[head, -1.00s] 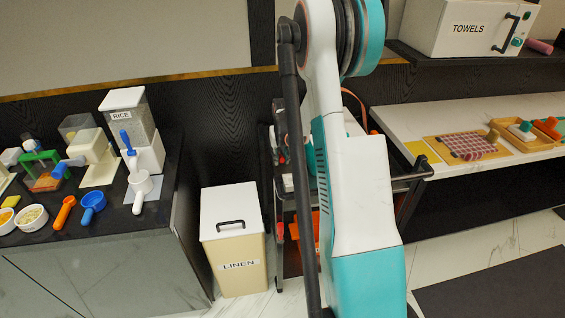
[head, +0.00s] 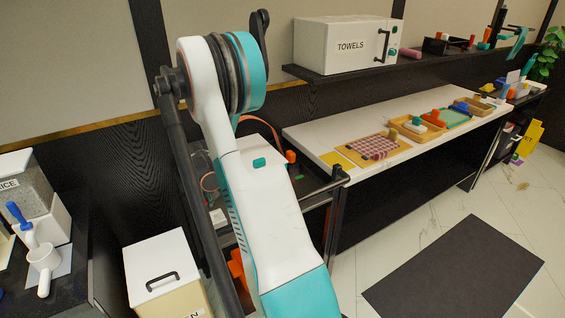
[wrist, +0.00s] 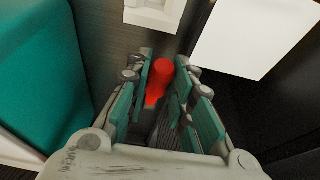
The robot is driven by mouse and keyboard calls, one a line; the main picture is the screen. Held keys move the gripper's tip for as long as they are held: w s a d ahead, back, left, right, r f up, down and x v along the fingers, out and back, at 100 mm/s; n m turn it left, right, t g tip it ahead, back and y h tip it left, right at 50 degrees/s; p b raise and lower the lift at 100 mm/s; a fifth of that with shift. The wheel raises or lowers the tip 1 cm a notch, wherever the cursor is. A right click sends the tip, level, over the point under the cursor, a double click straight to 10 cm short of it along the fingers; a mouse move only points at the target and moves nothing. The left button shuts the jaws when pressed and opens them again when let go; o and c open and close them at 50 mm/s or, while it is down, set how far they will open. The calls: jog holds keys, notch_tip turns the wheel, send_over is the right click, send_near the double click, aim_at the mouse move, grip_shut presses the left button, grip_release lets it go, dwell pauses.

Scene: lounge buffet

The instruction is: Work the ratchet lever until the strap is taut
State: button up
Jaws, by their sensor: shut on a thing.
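My gripper (wrist: 164,68) shows in the wrist view, its two green-padded fingers close on either side of a red, round-ended thing (wrist: 163,69). It is shut on this red thing, which reaches down between the fingers; its lower part is partly hidden by them. I cannot tell whether the red thing is the ratchet lever. In the head view my arm hides the gripper.
A black cart with a rail (head: 338,180) stands behind my arm. A white-lidded bin (head: 165,268) stands at the lower left. A marble counter (head: 320,136) with trays runs to the right, below a TOWELS box (head: 340,45). The floor at right holds a dark mat (head: 455,270).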

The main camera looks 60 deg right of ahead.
jog(key=shift+w+r, duration=0.1)
dwell(0.6)
jog(key=shift+w+d+r+p, duration=0.15)
jog(key=shift+w+r+p, duration=0.15)
jog(key=shift+r, duration=0.3)
jog(key=shift+w+d+r+p, duration=0.15)
jog(key=shift+r+p, duration=0.2)
jog(key=shift+r, duration=0.2)
jog(key=shift+w+d+r+p, duration=0.25)
jog(key=shift+w+r+p, duration=0.15)
jog(key=shift+r, duration=0.25)
jog(key=shift+w+d+r, duration=0.55)
jog(key=shift+w+r, duration=0.15)
jog(key=shift+w, duration=0.15)
jog(key=shift+w+d+r+p, duration=0.25)
jog(key=shift+w+d+p, duration=0.1)
jog(key=shift+w, duration=0.2)
jog(key=shift+s+a+f, duration=0.1)
